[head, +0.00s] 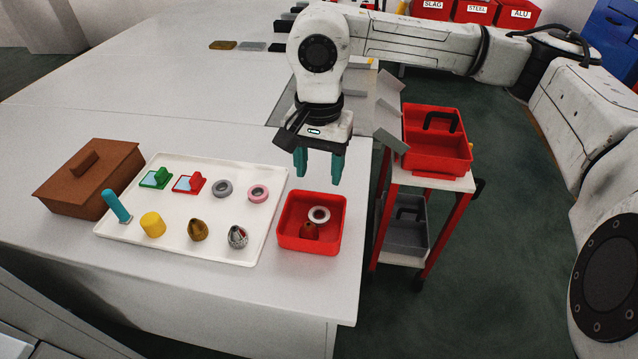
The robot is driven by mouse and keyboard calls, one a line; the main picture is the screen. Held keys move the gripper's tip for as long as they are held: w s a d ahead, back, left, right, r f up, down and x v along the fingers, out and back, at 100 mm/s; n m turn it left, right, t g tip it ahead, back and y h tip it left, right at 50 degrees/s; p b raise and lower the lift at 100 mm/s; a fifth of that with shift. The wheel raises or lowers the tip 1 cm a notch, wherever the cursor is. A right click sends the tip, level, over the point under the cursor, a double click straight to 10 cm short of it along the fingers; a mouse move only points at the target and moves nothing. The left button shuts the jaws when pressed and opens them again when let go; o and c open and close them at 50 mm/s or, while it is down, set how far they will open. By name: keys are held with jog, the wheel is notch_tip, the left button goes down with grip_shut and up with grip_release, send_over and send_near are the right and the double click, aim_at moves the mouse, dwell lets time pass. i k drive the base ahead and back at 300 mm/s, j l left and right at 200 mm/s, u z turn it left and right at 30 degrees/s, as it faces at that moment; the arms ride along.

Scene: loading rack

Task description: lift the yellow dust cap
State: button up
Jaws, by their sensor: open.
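The yellow dust cap (152,224) is a short yellow cylinder standing on the white tray (190,168), near its front left.
The tray also bears green and red pieces, grey (222,188) and pink rings, and a silver pointed piece (237,237). A brown lidded box (93,177) stands to the left. A trolley (430,177) stands right of the table.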

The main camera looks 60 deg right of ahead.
aim_at(154, 225)
jog(key=i+j+z, duration=0.35)
jog(key=i+j, duration=0.2)
jog(key=j, duration=0.2)
jog(key=i+j+z, duration=0.2)
jog(key=j, duration=0.25)
